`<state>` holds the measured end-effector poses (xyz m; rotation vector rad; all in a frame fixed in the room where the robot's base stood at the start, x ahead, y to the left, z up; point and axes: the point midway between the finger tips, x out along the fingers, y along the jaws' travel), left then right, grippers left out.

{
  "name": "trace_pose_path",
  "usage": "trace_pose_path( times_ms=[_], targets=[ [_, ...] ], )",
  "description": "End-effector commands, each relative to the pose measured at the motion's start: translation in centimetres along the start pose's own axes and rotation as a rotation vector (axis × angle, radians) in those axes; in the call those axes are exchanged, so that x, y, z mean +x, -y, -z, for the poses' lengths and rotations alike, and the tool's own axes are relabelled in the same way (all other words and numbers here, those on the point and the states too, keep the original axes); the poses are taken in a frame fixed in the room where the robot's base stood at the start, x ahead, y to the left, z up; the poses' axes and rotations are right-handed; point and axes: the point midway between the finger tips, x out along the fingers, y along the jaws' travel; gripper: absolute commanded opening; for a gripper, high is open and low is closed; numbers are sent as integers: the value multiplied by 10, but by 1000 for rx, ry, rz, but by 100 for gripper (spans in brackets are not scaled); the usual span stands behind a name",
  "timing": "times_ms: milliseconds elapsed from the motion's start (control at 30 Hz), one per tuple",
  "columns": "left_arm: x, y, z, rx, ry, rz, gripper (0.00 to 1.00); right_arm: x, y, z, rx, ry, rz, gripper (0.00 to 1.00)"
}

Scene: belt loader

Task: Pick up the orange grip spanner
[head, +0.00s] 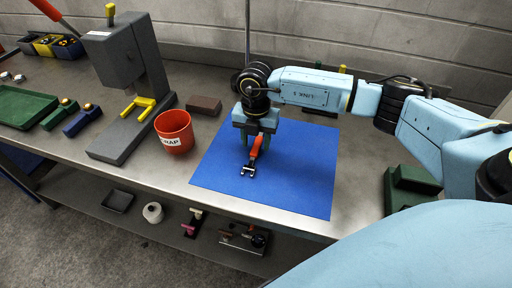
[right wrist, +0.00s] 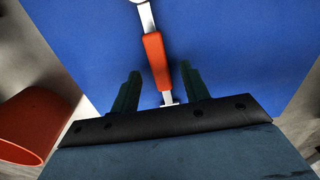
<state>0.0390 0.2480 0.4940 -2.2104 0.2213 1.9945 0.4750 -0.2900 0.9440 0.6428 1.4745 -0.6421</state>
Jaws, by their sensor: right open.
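The orange grip spanner (head: 256,147) lies on the blue mat (head: 310,160) in the head view, its metal head toward the front of the bench. In the right wrist view its orange grip (right wrist: 156,62) points up the picture, with the metal head cut off by the top edge. My right gripper (head: 254,143) is over the rear end of the spanner. In the right wrist view the right gripper (right wrist: 160,70) is open, with a dark green finger on each side of the grip and gaps between. My left gripper is not in view.
A red scrap bucket (head: 174,133) stands left of the mat, beside a grey press (head: 128,75) with a yellow fork. A brown block (head: 204,105) lies behind the bucket. A green tray (head: 27,109) is at far left. A dark green block (head: 410,186) stands right of the mat.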

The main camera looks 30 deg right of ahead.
Motion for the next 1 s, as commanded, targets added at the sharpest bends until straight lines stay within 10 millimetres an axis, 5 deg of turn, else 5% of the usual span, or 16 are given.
trace_pose_path(
  times_ms=[333, 667, 1000],
  targets=[
    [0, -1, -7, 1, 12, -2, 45, 11, 0, 0, -1, 1, 0, 45],
    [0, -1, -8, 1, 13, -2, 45, 10, 0, 0, 0, 1, 0, 2],
    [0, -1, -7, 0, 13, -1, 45, 6, 0, -1, 0, 1, -1, 0]
  ],
)
